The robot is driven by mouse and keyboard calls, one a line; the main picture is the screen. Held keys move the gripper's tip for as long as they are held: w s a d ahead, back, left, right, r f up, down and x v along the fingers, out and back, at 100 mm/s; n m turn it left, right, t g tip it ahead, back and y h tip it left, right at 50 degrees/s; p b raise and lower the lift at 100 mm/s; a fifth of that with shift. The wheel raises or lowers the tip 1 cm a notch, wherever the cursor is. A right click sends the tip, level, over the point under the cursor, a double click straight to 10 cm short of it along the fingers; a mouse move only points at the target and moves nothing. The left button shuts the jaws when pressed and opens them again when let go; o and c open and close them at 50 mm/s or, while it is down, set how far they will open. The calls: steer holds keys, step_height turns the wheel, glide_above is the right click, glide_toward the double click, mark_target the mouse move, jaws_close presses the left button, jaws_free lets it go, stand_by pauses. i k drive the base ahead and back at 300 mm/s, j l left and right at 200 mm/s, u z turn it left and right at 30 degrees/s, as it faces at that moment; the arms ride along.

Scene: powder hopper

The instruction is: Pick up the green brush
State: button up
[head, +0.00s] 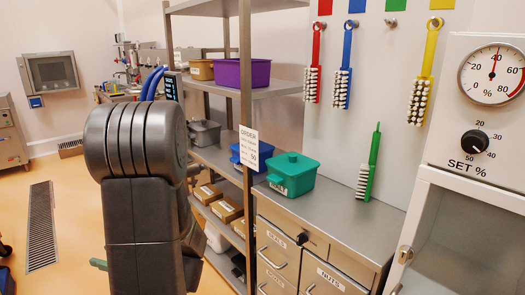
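The green brush (370,168) stands nearly upright, slightly tilted, on the steel counter (345,222). Its handle points up near the white back panel, and its white bristles face left at the lower part. My dark arm fills the left middle of the head view. My gripper is not clearly visible, so its fingers and what they may hold cannot be seen.
Red (314,65), blue (346,65) and yellow (424,75) brushes hang on the panel. A green lidded container (292,174) stands left of the green brush. A cabinet with a gauge (493,75) is at right. Counter between container and brush is clear.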

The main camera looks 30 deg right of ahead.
mark_target(366, 172)
steer(key=i+z, duration=0.15)
steer(key=i, duration=0.15)
steer(key=i+j+z, duration=0.2)
steer(key=i, duration=0.15)
steer(key=i+z, duration=0.1)
steer(key=z, duration=0.3)
steer(key=i+z, duration=0.1)
steer(key=z, duration=0.35)
steer(key=i+j+z, duration=0.1)
steer(key=z, duration=0.3)
steer(key=i+j+z, duration=0.1)
steer(key=z, duration=0.3)
steer(key=i+z, duration=0.2)
steer(key=z, duration=0.3)
steer(key=i+j+z, duration=0.1)
steer(key=z, duration=0.4)
steer(key=i+j+z, duration=0.2)
steer(key=z, duration=0.3)
steer(key=i, duration=0.1)
